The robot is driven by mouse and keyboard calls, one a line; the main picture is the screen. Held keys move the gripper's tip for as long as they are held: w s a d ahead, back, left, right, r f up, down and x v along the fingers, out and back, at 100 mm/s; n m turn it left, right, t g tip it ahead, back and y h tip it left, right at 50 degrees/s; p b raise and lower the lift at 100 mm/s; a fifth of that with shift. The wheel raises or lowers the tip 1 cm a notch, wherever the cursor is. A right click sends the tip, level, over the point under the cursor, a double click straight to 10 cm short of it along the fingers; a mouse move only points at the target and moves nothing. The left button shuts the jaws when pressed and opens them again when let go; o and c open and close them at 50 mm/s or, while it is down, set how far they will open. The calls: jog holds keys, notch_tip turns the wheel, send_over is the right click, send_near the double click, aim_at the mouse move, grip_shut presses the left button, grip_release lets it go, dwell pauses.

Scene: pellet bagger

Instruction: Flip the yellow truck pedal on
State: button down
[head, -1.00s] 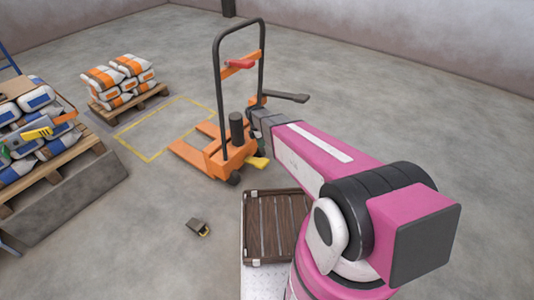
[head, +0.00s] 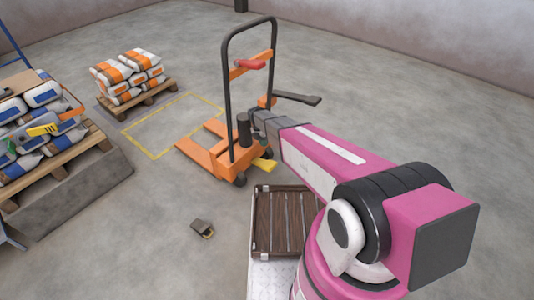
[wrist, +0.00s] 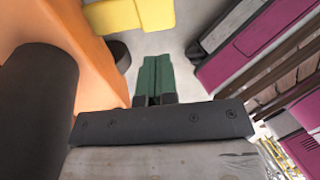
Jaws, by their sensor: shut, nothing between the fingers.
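The orange pallet truck (head: 220,160) stands on the floor, with a tall black loop handle. Its yellow pedal (head: 264,165) sticks out low at its near right side. In the wrist view the yellow pedal (wrist: 128,14) is at the top edge, partly cut off, beyond my fingertips. My gripper (wrist: 152,75) has green fingers that are together, with nothing between them. It is beside the orange truck body (wrist: 85,40), and a gap shows between the fingertips and the pedal. In the head view my arm's end hides most of the gripper.
A red lever (head: 250,64) is on the truck's handle frame, and a dark bar (head: 297,98) sticks out right. A small dark object (head: 202,228) lies on the floor. Pallets of sacks (head: 132,72) stand left. A brown slatted case (head: 282,222) is near my base.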

aim_at(271, 165)
jog(key=x, duration=1.3)
jog(key=shift+s+f, duration=0.1)
jog(key=shift+d+f, duration=0.1)
jog(key=shift+s+d+f+t+y, duration=0.15)
jog(key=shift+f+t+y, duration=0.1)
jog(key=shift+f, duration=0.1)
jog(key=shift+s+d+f+t+y, duration=0.15)
jog(key=shift+s+d+f+y, duration=0.05)
jog(key=shift+f+y, duration=0.1)
jog(key=f, duration=0.1)
jog(key=f+t+y, duration=0.1)
jog(key=f, duration=0.1)
jog(key=d+f+y, duration=0.1)
jog(key=shift+s+f+t, duration=0.25)
jog(key=shift+f+t, duration=0.15)
jog(key=shift+f, duration=1.55)
